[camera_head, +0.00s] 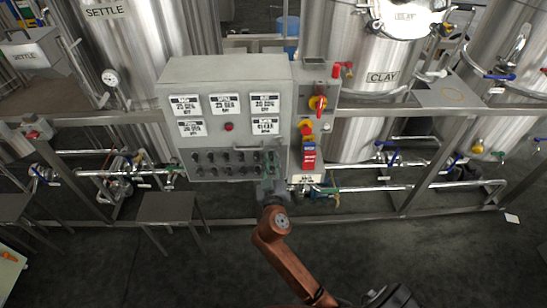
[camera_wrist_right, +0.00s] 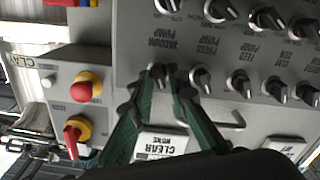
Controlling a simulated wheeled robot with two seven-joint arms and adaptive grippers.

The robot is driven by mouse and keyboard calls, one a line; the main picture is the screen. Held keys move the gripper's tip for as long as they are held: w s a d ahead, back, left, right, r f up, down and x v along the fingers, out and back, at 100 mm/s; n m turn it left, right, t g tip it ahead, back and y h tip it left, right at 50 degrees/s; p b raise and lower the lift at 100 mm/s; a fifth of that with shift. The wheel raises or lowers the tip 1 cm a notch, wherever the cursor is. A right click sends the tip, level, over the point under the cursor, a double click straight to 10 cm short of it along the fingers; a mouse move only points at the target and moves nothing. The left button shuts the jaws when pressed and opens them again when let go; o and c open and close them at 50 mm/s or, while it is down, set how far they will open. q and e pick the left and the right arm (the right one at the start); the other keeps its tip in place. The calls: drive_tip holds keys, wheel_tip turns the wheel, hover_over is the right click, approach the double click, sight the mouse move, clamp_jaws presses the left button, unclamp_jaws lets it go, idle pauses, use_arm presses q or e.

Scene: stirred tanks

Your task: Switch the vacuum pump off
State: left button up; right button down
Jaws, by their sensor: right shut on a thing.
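The grey control panel (camera_head: 215,75) faces me in the head view, with two rows of black knobs along its lower part. In the right wrist view the picture is upside down, and a label reading VACUUM PUMP (camera_wrist_right: 161,42) stands beside a black knob (camera_wrist_right: 157,73) at the end of a row. My right gripper (camera_head: 269,164) is at the right end of the knob rows. Its green fingers (camera_wrist_right: 168,82) are shut on that knob, partly hiding it. The knob's exact setting is hard to read. My left gripper is not in view.
A thin bent handle (camera_wrist_right: 232,120) is close to my fingers. Steel tanks (camera_head: 148,50) stand behind the pipe frame.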

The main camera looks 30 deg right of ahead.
drive_tip(key=shift+n+p, duration=0.35)
drive_tip(key=shift+n, duration=0.25)
drive_tip(key=c, duration=2.1)
unclamp_jaws()
drive_tip(key=v, duration=1.2)
drive_tip(key=shift+s, duration=0.1)
